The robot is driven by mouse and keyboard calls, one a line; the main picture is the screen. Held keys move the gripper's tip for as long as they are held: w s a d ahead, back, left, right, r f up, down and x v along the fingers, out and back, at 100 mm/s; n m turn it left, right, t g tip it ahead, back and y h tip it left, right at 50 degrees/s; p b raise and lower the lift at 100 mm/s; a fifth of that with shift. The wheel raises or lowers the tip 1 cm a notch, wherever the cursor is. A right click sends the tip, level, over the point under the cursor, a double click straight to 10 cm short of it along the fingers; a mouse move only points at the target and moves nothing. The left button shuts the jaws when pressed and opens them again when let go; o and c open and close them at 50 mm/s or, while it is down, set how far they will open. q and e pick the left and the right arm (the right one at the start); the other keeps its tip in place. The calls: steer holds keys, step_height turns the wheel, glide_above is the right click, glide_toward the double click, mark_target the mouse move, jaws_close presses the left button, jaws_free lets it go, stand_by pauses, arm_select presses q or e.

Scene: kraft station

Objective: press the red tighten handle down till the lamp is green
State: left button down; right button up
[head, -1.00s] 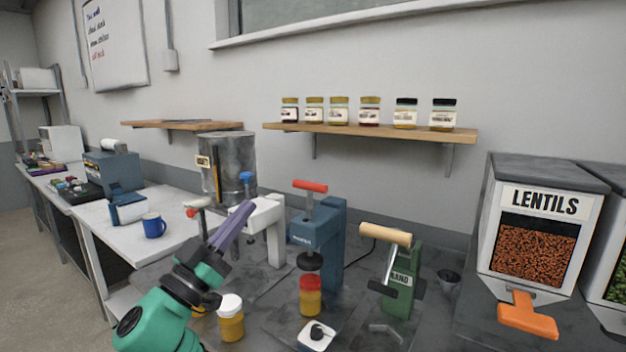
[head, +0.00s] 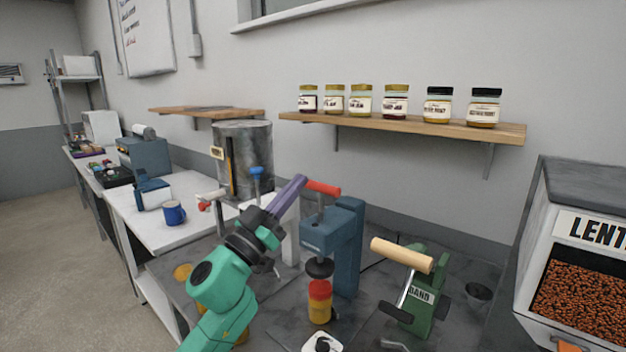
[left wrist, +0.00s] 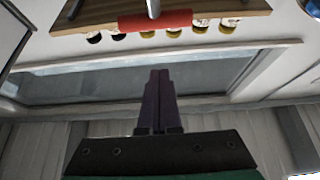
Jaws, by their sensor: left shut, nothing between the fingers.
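The red tighten handle (head: 323,187) is a horizontal bar on top of the blue press (head: 345,240). It stands raised above the press body. A jar with a red lid (head: 319,304) stands under the press's black disc (head: 319,268). My left gripper (head: 303,181) is shut and empty, its purple fingers pointing up and right beside the handle's left end. In the left wrist view the shut fingertips (left wrist: 159,73) lie below the red handle (left wrist: 155,20) in the picture, with a gap between. I cannot make out a lit lamp. My right gripper is not in view.
A green hand-crank machine (head: 425,300) with a wooden handle stands right of the press. A metal tank (head: 245,160) stands behind my left arm. A white box with a black knob (head: 322,345) lies in front of the press. The lentil bin (head: 580,270) is at far right.

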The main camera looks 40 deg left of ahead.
arm_select(q)
steer(key=w, duration=0.2)
steer(key=w+f+p, duration=0.1)
steer(key=w, duration=0.2)
steer(key=shift+f, duration=0.1)
